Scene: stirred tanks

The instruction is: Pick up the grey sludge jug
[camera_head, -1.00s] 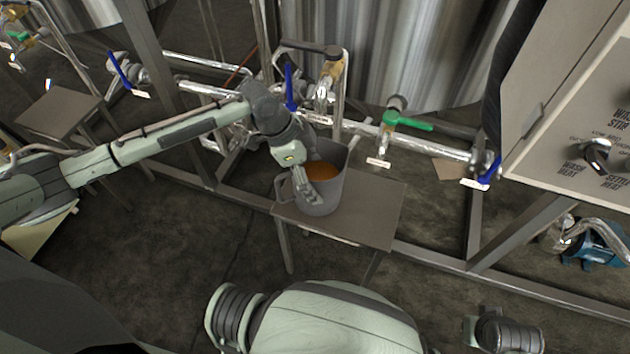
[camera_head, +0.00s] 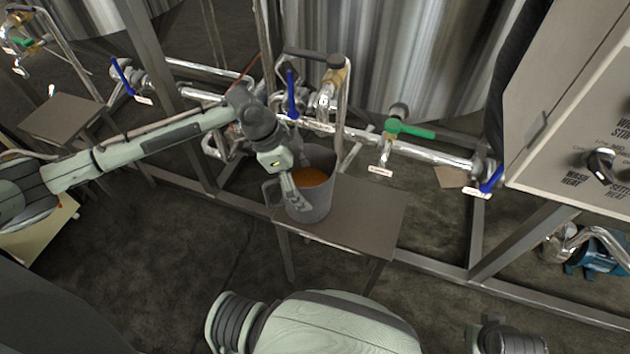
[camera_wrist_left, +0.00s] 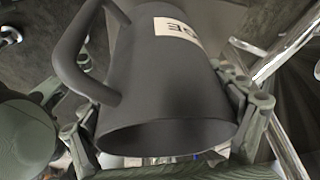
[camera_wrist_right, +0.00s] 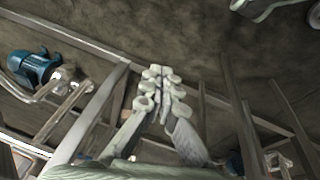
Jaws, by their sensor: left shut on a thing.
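The grey jug (camera_head: 318,208) is upright in the head view, with orange-brown liquid inside and its handle on the left. My left gripper (camera_head: 296,195) is shut on it, one finger showing against its near side. The jug overlaps the left part of the small stand (camera_head: 362,222) and appears slightly above it; its base contact is hard to judge. In the left wrist view the jug (camera_wrist_left: 165,85) fills the space between the fingers, and its pale label is only partly readable. My right gripper (camera_wrist_right: 160,80) is empty, its fingertips together, in the right wrist view.
Pipes with a green-handled valve (camera_head: 408,130) and a blue-handled valve (camera_head: 291,95) run behind the stand. A control cabinet (camera_head: 570,110) is at the right. A second small stand (camera_head: 60,118) is at the left. The floor in front is clear.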

